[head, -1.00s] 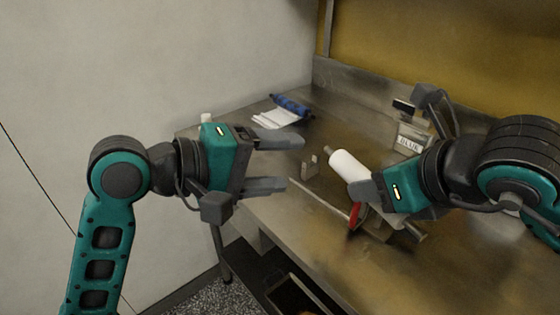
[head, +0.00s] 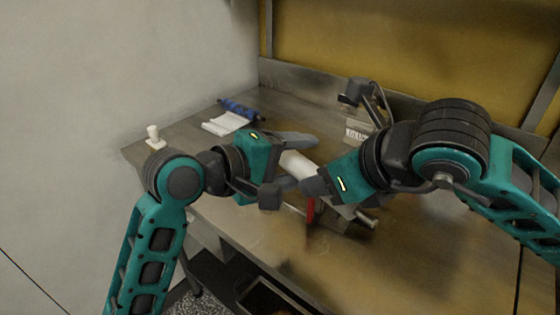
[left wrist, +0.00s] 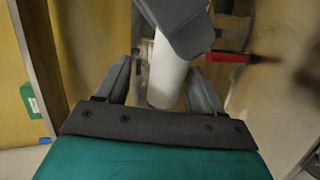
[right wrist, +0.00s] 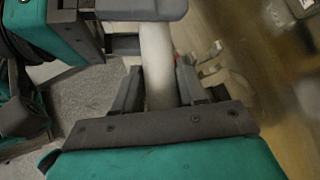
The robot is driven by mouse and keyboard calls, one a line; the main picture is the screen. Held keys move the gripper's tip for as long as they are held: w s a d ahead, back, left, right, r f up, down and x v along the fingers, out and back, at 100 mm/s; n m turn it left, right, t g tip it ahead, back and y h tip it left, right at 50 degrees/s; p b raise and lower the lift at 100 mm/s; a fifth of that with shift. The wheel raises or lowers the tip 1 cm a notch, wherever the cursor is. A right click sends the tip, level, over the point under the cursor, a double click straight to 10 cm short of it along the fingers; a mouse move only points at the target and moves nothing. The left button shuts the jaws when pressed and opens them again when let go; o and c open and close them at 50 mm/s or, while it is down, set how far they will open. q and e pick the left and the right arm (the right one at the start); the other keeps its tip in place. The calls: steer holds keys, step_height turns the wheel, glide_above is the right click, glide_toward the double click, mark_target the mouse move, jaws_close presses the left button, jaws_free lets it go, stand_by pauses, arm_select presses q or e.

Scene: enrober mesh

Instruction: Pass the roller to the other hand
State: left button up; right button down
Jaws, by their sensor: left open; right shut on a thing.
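The white roller (head: 298,163) is held above the steel table. My right gripper (head: 322,190) is shut on it; the right wrist view shows the roller (right wrist: 157,65) between the fingers. My left gripper (head: 304,162) is open around the roller's far-left end. In the left wrist view the roller (left wrist: 168,75) stands between the left fingers, with a gap on at least one side. A grey finger of my right gripper covers part of the roller there. The roller's lower right part is hidden by my right gripper in the head view.
The steel table (head: 260,225) has clear room at its front. A blue roll with white sheets (head: 232,117) lies at the back left, near a small white object (head: 154,136). A labelled sign (head: 357,132) stands behind my right gripper. A red-handled thing (head: 311,210) is below the grippers.

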arm_select(q)
steer(key=shift+d+r, duration=0.1)
steer(key=c, duration=1.2)
arm_select(e)
steer(key=shift+f, duration=0.1)
arm_select(q)
steer(key=shift+r, duration=0.1)
arm_select(e)
steer(key=c, duration=1)
jaws_free()
steer(key=shift+s, duration=0.1)
steer(key=shift+c, duration=0.2)
arm_select(q)
steer(key=shift+c, duration=0.2)
arm_select(e)
steer(key=o, duration=0.5)
arm_select(q)
steer(key=shift+f, duration=0.2)
